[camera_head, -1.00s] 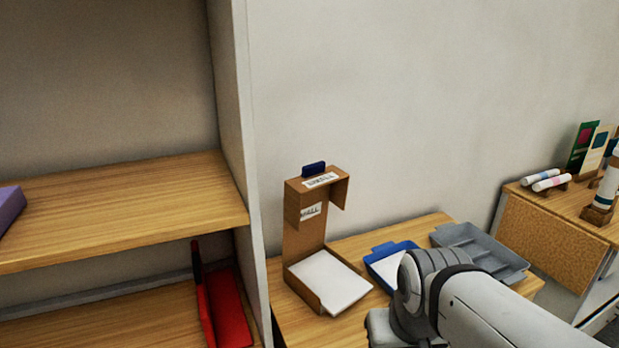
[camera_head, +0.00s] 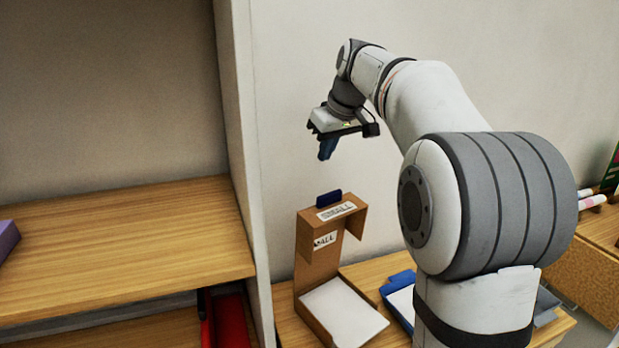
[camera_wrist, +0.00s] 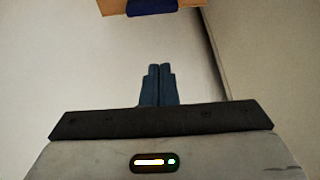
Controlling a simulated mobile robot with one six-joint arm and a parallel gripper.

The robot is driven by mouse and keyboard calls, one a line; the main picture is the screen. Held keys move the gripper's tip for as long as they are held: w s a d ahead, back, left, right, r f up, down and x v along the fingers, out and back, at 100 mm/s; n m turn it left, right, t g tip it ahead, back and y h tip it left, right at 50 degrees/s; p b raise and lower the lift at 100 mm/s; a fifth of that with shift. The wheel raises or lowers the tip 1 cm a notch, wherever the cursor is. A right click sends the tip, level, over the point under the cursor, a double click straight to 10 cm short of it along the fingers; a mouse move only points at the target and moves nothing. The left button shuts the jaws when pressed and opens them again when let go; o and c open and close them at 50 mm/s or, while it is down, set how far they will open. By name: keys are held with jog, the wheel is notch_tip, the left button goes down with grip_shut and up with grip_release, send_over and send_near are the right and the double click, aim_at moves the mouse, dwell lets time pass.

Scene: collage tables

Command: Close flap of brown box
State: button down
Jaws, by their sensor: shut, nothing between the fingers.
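The brown box (camera_head: 309,267) stands on the wooden table with its flap (camera_head: 341,212) raised upright and its top part bent forward. The flap carries white labels and a dark blue tab (camera_head: 328,198) on its top edge. A white stack (camera_head: 346,314) lies in the box's base. My gripper (camera_head: 326,154) is shut and empty, above the flap and apart from it, with blue fingers pointing down. In the wrist view, the fingers (camera_wrist: 158,72) are together, and the brown flap (camera_wrist: 112,6) with its blue tab shows at the top edge.
A tall shelf unit (camera_head: 243,170) stands close to the left of the box, with a red holder (camera_head: 232,320) on its lower shelf. A blue tray (camera_head: 399,287) sits right of the box, partly hidden by my arm. The wall is behind.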

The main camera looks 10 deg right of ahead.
jog(key=f, duration=0.3)
jog(key=f+p, duration=0.1)
jog(key=f, duration=0.2)
jog(key=f+p, duration=0.1)
jog(key=f, duration=0.2)
jog(key=shift+w+a, duration=0.25)
jog(key=shift+a, duration=0.05)
jog(key=shift+f, duration=0.15)
jog(key=shift+s, duration=0.1)
